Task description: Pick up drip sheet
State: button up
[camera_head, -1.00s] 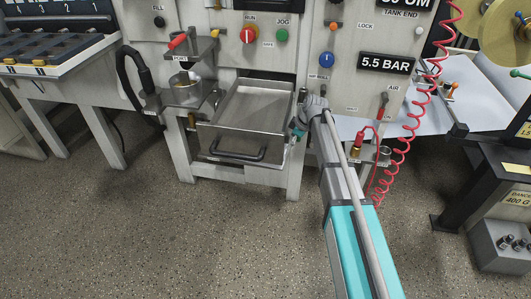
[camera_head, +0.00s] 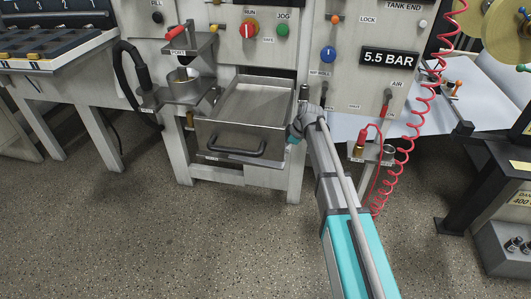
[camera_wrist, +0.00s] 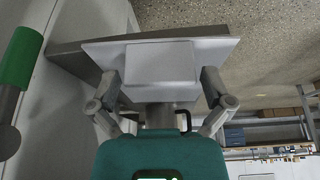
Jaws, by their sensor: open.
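A pale flat sheet (camera_wrist: 98,52) with a raised block (camera_wrist: 160,62) on it, which looks like the drip sheet, lies just ahead of my gripper in the wrist view. My gripper (camera_wrist: 158,86) is open, with one finger near each side of the block. I cannot tell whether the fingers touch it. In the head view my wrist is at the right side of the steel drawer (camera_head: 250,104), and my own arm hides the fingers. I cannot make out the sheet in the head view.
A grey metal edge (camera_wrist: 68,60) runs behind the sheet. In the head view a red coiled hose (camera_head: 401,150) hangs right of my arm. Floor (camera_head: 150,240) in front is clear.

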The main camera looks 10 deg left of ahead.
dwell(0.3)
jog(key=c, duration=0.9)
jog(key=shift+r, duration=0.15)
